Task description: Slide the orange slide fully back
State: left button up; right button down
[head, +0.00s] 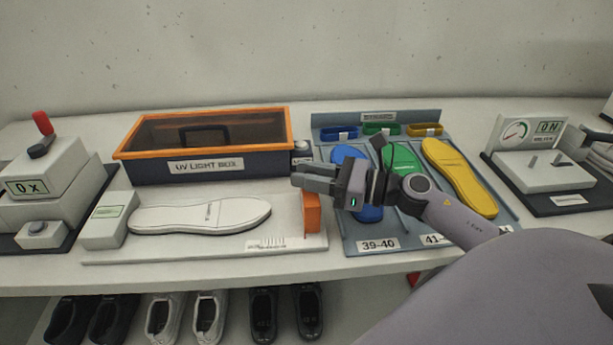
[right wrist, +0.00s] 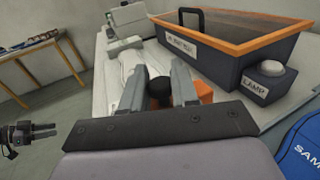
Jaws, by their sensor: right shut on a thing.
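The orange slide (head: 312,214) stands upright at the right end of a white measuring board (head: 200,256). A white insole (head: 205,213) lies on the board, apart from the slide, its other end near a white block (head: 108,220). My right gripper (head: 302,178) is at the top of the slide. In the right wrist view its fingers (right wrist: 160,92) are on either side of a dark knob, with the orange slide (right wrist: 206,91) showing behind and below. It is shut on the slide by this knob. My left gripper (right wrist: 32,132) appears small at the left edge; its opening is unclear.
The orange-rimmed UV light box (head: 205,166) stands just behind the board. A blue-grey tray (head: 349,235) with blue, green and yellow insoles lies close right, under my right arm. Devices stand at both table ends; shoes are on a shelf below.

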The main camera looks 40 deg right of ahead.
jog(key=shift+d+r, duration=0.1)
jog(key=shift+d, duration=0.05)
jog(key=c, duration=1.1)
grip_release()
jog(key=shift+o, duration=0.7)
jog(key=shift+s+d, duration=0.1)
jog(key=shift+s+d, duration=0.25)
jog(key=shift+s, duration=0.2)
jog(key=b+v, duration=0.1)
jog(key=v, duration=0.5)
jog(key=shift+b, duration=0.4)
